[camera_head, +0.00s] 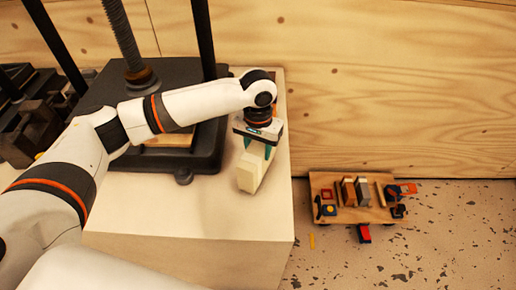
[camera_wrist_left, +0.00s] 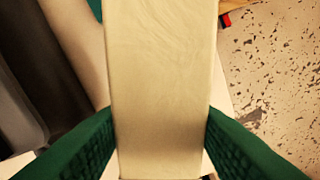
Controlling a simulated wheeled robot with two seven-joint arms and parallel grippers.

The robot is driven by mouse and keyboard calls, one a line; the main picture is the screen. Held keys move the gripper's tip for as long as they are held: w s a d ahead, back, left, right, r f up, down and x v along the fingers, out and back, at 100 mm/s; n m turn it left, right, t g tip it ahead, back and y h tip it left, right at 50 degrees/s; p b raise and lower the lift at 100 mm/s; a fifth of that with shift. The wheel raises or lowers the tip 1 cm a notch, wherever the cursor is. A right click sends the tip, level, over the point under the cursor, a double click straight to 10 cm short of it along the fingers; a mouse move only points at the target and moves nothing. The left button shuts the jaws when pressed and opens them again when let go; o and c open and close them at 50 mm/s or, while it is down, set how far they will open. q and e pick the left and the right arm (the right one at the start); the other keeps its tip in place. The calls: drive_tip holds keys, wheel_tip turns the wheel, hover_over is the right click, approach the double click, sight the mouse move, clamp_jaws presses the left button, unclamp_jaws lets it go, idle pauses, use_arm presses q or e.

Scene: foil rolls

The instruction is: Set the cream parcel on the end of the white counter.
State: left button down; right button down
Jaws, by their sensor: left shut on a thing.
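The cream parcel (camera_head: 249,172) is a pale block near the right end of the white counter (camera_head: 190,225). My left gripper (camera_head: 258,150) is shut on it from above. In the left wrist view the parcel (camera_wrist_left: 160,90) fills the middle, between the two green finger pads of my left gripper (camera_wrist_left: 160,145). In the head view the parcel looks slightly tilted. I cannot tell whether its underside touches the counter. My right gripper is not in view.
A dark machine base (camera_head: 190,95) with upright posts stands on the counter's back part. Dark tools (camera_head: 30,125) lie at the far left. A wooden cart (camera_head: 350,213) with several blocks stands on the speckled floor at right. The counter's front is clear.

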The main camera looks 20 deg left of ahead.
use_arm(q)
drive_tip(key=shift+f, duration=0.2)
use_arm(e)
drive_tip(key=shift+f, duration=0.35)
use_arm(q)
drive_tip(key=shift+f, duration=0.55)
drive_tip(key=c, duration=0.7)
unclamp_jaws()
